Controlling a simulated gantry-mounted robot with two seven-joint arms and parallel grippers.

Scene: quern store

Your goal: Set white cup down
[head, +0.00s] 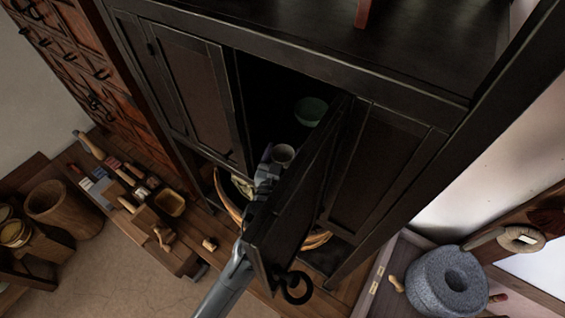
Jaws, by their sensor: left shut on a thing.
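A small pale cup (284,153), greyish white in the shade, is upright at the open middle section of the dark cabinet. My left gripper (271,166) is shut on the cup at its left side. The open cabinet door (300,205) stands just right of the gripper and hides part of my left arm. I cannot tell whether the cup's base touches the shelf. My right gripper is not in view.
A green bowl (311,111) sits deeper in the cabinet, beyond the cup. A low wooden bench (186,262) with small wooden items is at left. A grey stone quern (450,281) is at lower right.

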